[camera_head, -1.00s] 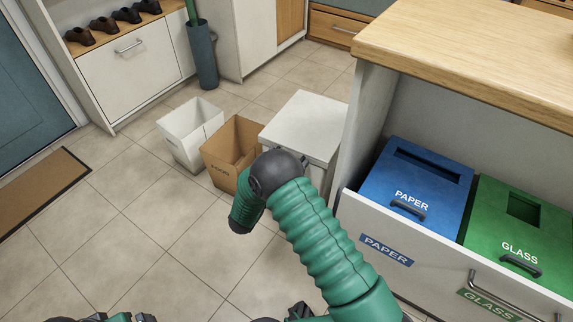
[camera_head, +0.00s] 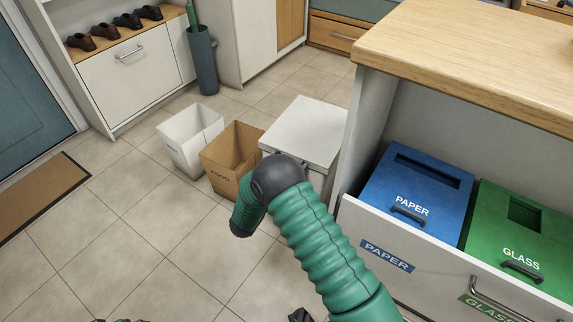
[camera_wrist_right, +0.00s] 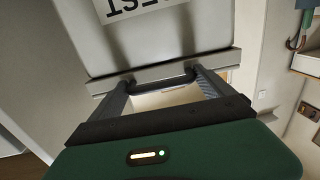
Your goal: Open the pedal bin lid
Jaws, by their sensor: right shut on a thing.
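A white box-shaped bin with a flat, closed-looking lid (camera_head: 305,130) stands on the floor beside the open drawer in the head view. My green right arm crosses in front of its lower part, and its gripper is hidden there. In the right wrist view, my right gripper (camera_wrist_right: 160,84) is shut on a dark bar handle (camera_wrist_right: 150,88) at the edge of a pale grey panel (camera_wrist_right: 150,42). The panel has an upside-down label that seems to read REST. I cannot tell from the pictures whether this panel is the lid. My left gripper is not clearly in view.
A white open bin (camera_head: 188,143) and a brown open bin (camera_head: 226,165) stand left of the lidded bin. An open drawer at right holds a blue PAPER bin (camera_head: 418,196) and a green GLASS bin (camera_head: 515,235) under a wooden worktop (camera_head: 470,55).

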